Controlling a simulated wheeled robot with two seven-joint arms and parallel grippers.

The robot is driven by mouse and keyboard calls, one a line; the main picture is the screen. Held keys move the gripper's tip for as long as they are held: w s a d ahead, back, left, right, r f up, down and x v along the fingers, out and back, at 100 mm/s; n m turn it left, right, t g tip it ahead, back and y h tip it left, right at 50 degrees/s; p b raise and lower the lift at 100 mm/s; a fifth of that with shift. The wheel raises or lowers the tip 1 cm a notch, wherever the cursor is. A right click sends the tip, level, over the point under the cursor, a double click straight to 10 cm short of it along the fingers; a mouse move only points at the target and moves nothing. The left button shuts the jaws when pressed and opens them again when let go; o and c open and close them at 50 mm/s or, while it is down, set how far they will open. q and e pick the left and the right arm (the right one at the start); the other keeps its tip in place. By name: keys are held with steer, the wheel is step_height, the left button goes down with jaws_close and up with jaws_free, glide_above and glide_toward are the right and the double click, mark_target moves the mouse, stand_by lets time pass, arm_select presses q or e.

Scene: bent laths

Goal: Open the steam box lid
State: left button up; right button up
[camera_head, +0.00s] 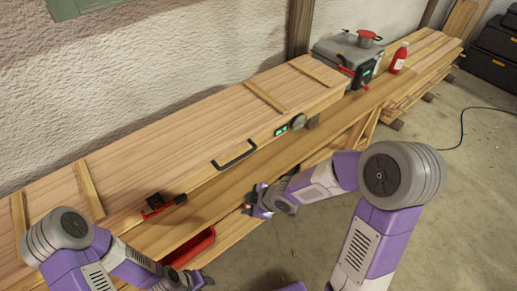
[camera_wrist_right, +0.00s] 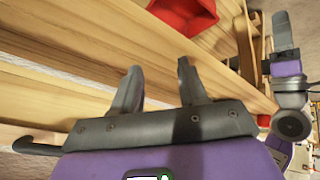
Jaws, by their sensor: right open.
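The steam box (camera_head: 150,145) is a long wooden box along the wall, and its lid looks closed. A black bar handle (camera_head: 235,155) is on its front side. My right gripper (camera_head: 258,203) is open and empty, low in front of the box and below and right of the handle. Its two spread fingers show in the right wrist view (camera_wrist_right: 158,88). My left gripper (camera_head: 200,281) is low at the bottom, left of the right one; its jaws are unclear.
A red bin (camera_head: 192,248) lies below the box front, between my arms. A dial with a green display (camera_head: 290,126) is on the box front.

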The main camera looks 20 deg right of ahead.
mark_target(240, 158)
steer(key=w+d+r+n+t+h+p, duration=0.15)
steer(key=r+n, duration=0.25)
steer(key=r, duration=0.5)
steer(key=w+d+r+n+t+p, duration=0.15)
steer(key=r+n, duration=0.25)
steer(key=r, duration=0.4)
steer(key=shift+t, duration=0.3)
steer(key=b+x, duration=0.7)
steer(key=x, duration=0.2)
steer(key=shift+w+f, duration=0.15)
steer(key=shift+f, duration=0.05)
arm_select(q)
steer(key=shift+f+b, duration=0.35)
steer(key=shift+f, duration=1.55)
arm_select(e)
steer(key=shift+w+a+f, duration=0.15)
steer(key=shift+w+f, duration=0.2)
steer(key=shift+w, duration=0.2)
